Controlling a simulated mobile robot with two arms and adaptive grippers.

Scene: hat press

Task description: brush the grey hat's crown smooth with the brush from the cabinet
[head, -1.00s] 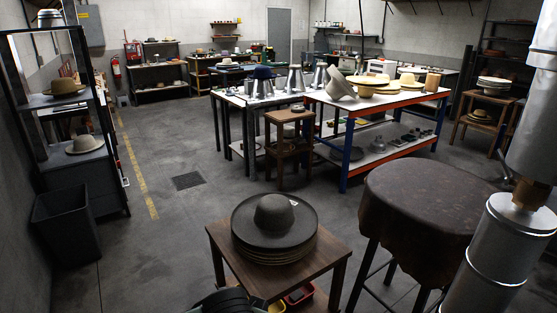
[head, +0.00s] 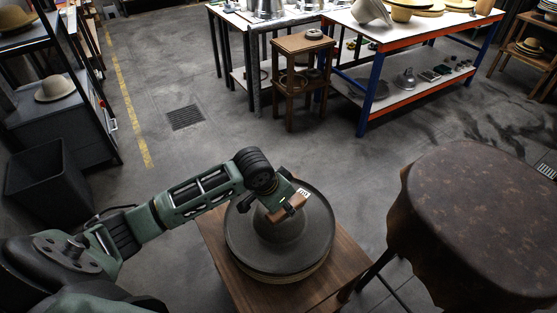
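The grey hat (head: 253,250) lies brim down on top of a stack of hats on a small wooden table (head: 345,262). Its rounded crown points up and is partly covered by my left gripper. My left arm reaches in from the left, and my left gripper (head: 284,203) is over the crown. It is shut on the brush (head: 292,207), of which a brown wooden body shows. The brush is at the top of the crown; whether its bristles touch the felt is hidden. My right gripper is out of view.
A round stand with a brown leathery cover (head: 475,220) is close on the right. A dark shelf unit (head: 65,135) with a pale hat and a dark bin (head: 45,182) are at left. A wooden stool (head: 303,75) and workbenches stand behind. The floor between is clear.

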